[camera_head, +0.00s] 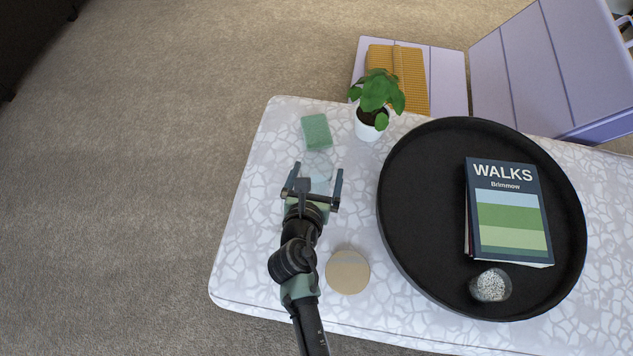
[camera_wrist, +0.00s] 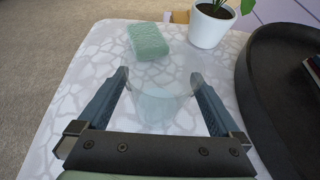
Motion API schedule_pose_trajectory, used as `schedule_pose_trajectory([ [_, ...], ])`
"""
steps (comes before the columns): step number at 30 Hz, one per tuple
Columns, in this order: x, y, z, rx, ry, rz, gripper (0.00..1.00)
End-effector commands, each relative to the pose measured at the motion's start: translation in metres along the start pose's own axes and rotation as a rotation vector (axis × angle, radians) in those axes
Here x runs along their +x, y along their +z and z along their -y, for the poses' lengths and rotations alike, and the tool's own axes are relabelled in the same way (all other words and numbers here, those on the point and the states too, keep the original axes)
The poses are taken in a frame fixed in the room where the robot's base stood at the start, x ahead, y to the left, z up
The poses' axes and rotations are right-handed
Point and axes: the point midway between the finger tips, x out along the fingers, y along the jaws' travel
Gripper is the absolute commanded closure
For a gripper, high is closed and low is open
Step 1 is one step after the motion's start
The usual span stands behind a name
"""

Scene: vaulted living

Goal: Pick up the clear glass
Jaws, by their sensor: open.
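The clear glass (camera_head: 320,167) stands on the white patterned table, just in front of the green sponge, and is faint against the tabletop. In the wrist view the glass (camera_wrist: 158,92) shows between and slightly beyond the two fingers, its lower part overlapping the space between them. My gripper (camera_head: 316,183) is open, with one finger on each side of the near part of the glass. In the wrist view my gripper (camera_wrist: 160,82) holds nothing firmly; I cannot tell whether either finger touches the glass.
A green sponge (camera_head: 316,131) lies just beyond the glass. A potted plant (camera_head: 369,125) stands to its right. A round tan coaster (camera_head: 347,272) lies nearer. The table's left side is clear.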

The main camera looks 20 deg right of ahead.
Motion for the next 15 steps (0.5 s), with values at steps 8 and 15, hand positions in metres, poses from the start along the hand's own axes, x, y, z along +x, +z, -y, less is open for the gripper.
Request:
schedule_pose_trajectory([
  [8, 0.027, -0.001, 0.0, 0.002, 0.001, 0.001, 0.0],
  [15, 0.026, -0.001, -0.001, 0.001, 0.001, 0.001, 0.09],
])
